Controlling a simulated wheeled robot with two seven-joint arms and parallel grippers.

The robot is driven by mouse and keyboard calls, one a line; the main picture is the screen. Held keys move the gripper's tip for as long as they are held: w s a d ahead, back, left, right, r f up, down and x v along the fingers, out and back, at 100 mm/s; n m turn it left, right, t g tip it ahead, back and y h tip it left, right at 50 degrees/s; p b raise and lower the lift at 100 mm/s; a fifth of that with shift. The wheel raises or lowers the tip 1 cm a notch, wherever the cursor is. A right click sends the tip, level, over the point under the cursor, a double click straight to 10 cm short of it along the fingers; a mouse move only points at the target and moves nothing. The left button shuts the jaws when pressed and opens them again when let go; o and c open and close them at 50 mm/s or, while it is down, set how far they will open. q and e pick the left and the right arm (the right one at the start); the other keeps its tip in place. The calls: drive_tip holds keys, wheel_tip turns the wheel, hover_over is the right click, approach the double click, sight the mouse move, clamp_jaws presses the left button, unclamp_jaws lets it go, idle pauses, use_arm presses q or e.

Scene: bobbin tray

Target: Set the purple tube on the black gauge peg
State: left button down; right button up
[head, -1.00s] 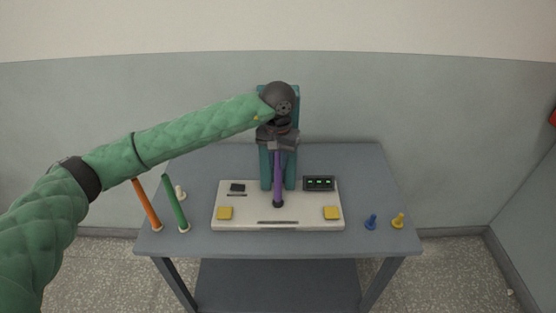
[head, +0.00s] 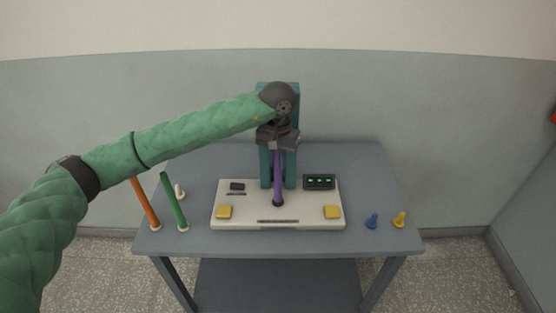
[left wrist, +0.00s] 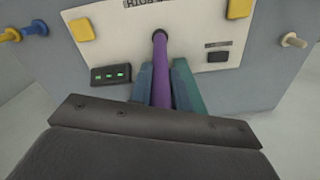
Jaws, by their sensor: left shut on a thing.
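The purple tube (head: 278,168) stands upright over the middle of the white board (head: 240,197). My left gripper (head: 277,146) is shut on its upper part. The tube's lower end meets the black gauge peg (head: 278,204), of which only a dark round base shows. In the left wrist view the purple tube (left wrist: 162,70) runs down to the dark ring of the peg (left wrist: 159,34), in line with it. The peg's shaft is hidden, so I cannot tell how far the tube is down on it. My right gripper is not in view.
A teal stand (head: 265,165) rises right behind the tube. A small display (head: 319,182) with green lights is beside it. An orange tube (head: 145,203) and a green tube (head: 174,201) stand at the left. Blue (head: 372,221) and yellow (head: 399,220) pegs are at the right.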

use_arm(q)
drive_tip(key=shift+f, duration=0.25)
drive_tip(key=c, duration=1.2)
unclamp_jaws()
drive_tip(key=shift+c, duration=0.2)
drive_tip(key=shift+b, duration=0.3)
drive_tip(key=shift+w+r+b, duration=0.1)
drive_tip(key=shift+r+b, duration=0.25)
drive_tip(key=shift+r, duration=0.25)
wheel_tip(320, 180, up, 6)
drive_tip(key=shift+f+b, duration=0.2)
drive_tip(key=shift+b, duration=0.8)
drive_tip(key=shift+r, duration=0.5)
